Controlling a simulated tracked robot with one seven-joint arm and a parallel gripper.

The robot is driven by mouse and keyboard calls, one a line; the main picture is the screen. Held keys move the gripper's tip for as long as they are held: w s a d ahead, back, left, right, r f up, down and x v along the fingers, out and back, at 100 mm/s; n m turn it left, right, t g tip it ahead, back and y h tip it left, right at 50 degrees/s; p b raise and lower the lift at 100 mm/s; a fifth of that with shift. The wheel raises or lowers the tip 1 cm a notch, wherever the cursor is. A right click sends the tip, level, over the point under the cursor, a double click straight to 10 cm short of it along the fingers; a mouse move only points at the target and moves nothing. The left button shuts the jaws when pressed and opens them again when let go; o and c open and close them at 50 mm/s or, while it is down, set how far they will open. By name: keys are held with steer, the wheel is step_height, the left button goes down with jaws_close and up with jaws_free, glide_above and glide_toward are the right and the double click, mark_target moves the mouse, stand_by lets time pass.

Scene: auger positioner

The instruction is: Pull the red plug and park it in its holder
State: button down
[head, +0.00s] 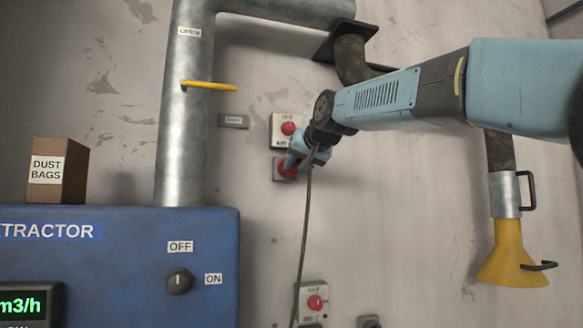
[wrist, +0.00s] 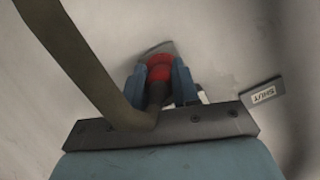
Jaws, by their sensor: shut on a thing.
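The red plug (head: 288,168) is at a small grey wall fitting (head: 279,174) left of centre in the head view. My gripper (head: 302,160) is shut on it, with the blue fingers reaching to the wall. In the wrist view the red plug (wrist: 159,68) sits between the two blue fingers of my gripper (wrist: 160,78), in front of a grey plate (wrist: 158,48). A dark cable (head: 304,230) hangs from the gripper area down the wall. The fingers partly hide the fitting, so I cannot tell how deep the plug sits or whether the fitting is a socket or holder.
A box with a red knob (head: 289,128) is just above the plug, and another (head: 315,302) is low on the wall. A steel pipe with a yellow lever (head: 208,85) and the blue extractor (head: 120,255) stand left. A yellow nozzle (head: 512,255) hangs right.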

steer(key=shift+s+d, duration=0.25)
steer(key=shift+s, duration=0.55)
steer(key=shift+s+d, duration=0.25)
steer(key=shift+s, duration=0.5)
steer(key=shift+s+d, duration=0.1)
steer(key=shift+s, duration=0.35)
steer(key=w+d+f, duration=0.2)
steer(key=d+f, duration=0.7)
steer(key=f, duration=0.7)
steer(key=w+d+f, duration=0.2)
steer(key=d+f, duration=0.7)
steer(key=f, duration=0.8)
steer(key=w+d+f, duration=0.2)
steer(key=d+f, duration=0.7)
steer(key=f, duration=0.8)
steer(key=shift+w+d, duration=0.15)
steer(key=shift+w, duration=0.2)
stand_by(0.3)
stand_by(0.3)
